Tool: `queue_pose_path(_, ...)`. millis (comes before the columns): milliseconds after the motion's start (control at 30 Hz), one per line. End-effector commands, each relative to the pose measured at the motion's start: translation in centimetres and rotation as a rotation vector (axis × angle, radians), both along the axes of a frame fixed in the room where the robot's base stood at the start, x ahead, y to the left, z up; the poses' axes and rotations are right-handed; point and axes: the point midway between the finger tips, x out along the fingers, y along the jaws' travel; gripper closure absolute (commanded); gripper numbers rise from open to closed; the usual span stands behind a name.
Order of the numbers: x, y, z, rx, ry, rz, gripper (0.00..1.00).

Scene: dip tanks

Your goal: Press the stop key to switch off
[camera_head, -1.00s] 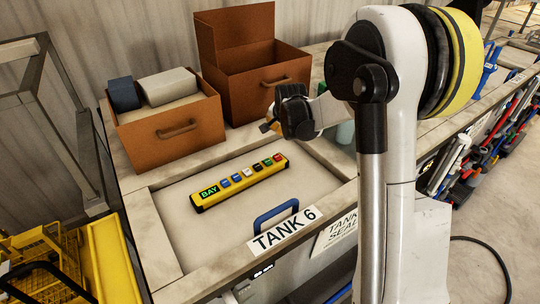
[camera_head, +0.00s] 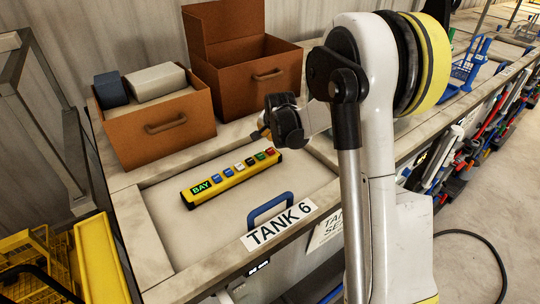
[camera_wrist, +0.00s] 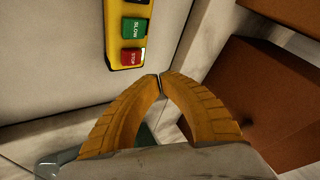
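The yellow key strip (camera_head: 230,178) lies on the pale lid of tank 6, with a "BAY" display at its left end and a row of coloured keys. The red stop key (camera_wrist: 131,57) is at the strip's right end, beside the green "SLOW" key (camera_wrist: 133,28). The stop key also shows in the head view (camera_head: 270,151). My gripper (camera_wrist: 160,77) has its orange fingertips together with nothing between them. In the wrist view the tips are right of and slightly below the stop key, apart from it. Any height gap is hard to judge.
Two brown boxes (camera_head: 160,130) stand behind the lid, the right one (camera_head: 262,90) close behind my gripper. A blue handle (camera_head: 270,207) rises at the lid's front edge, by the "TANK 6" label (camera_head: 279,225). Yellow baskets (camera_head: 35,262) are at lower left.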

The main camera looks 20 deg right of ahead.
Motion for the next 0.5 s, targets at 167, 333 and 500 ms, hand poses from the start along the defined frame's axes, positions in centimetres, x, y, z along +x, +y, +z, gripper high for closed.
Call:
queue_pose_path(167, 0.0, 0.0, -2.7, 0.0, 0.0, 0.0, 1.0)
queue_pose_path(333, 0.0, 0.0, -3.3, 0.0, 0.0, 0.0, 1.0)
queue_pose_path(500, 0.0, 0.0, -3.2, 0.0, 0.0, 0.0, 1.0)
